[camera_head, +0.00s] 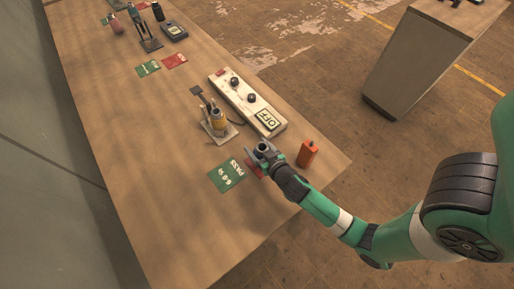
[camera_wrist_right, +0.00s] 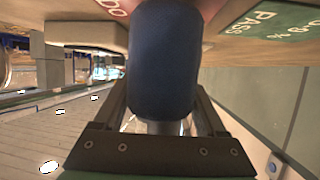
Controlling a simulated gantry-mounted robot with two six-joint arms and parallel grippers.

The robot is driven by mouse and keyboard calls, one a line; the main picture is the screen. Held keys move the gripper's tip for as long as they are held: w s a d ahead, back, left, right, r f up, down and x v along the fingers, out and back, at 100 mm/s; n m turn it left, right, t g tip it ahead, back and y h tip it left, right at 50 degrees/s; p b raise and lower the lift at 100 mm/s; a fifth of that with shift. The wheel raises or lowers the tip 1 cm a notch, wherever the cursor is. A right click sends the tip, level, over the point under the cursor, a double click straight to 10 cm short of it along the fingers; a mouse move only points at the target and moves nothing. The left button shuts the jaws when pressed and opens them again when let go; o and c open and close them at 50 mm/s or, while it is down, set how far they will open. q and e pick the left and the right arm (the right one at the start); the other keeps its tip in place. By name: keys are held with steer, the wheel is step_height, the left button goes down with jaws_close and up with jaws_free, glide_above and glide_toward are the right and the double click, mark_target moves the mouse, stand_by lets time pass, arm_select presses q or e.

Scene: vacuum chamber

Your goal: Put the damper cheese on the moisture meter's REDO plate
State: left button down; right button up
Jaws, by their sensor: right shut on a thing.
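My right gripper (camera_head: 264,149) is shut on a dark blue cylindrical cheese (camera_wrist_right: 165,62), which fills the space between the fingers in the right wrist view. In the head view the fingers mostly hide it. The gripper is over the red REDO plate (camera_head: 253,168), which it partly covers. The red plate with its lettering (camera_wrist_right: 112,7) also shows beside the cheese's far end; I cannot tell whether they touch. The green PASS plate (camera_head: 227,176) lies just left. The white meter box (camera_head: 247,101) reads OFF. A yellow cheese (camera_head: 217,119) stands upright on the stand beside it. My left gripper is out of view.
An orange-red block (camera_head: 307,153) stands close right of my right gripper, near the table edge. Farther back are another green card (camera_head: 148,68), a red card (camera_head: 174,61), a black handheld meter (camera_head: 173,30) and a pink object (camera_head: 116,27). The table's near-left part is clear.

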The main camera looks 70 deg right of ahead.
steer(key=shift+d+f, duration=0.1)
steer(key=o, duration=1)
steer(key=shift+f, duration=0.1)
steer(key=o, duration=0.4)
steer(key=shift+r, duration=0.25)
steer(key=shift+s+a+r, duration=0.1)
steer(key=shift+s+a, duration=0.1)
steer(key=shift+a, duration=0.05)
steer(key=v, duration=1.1)
steer(key=shift+s+a, duration=0.15)
steer(key=shift+s, duration=0.05)
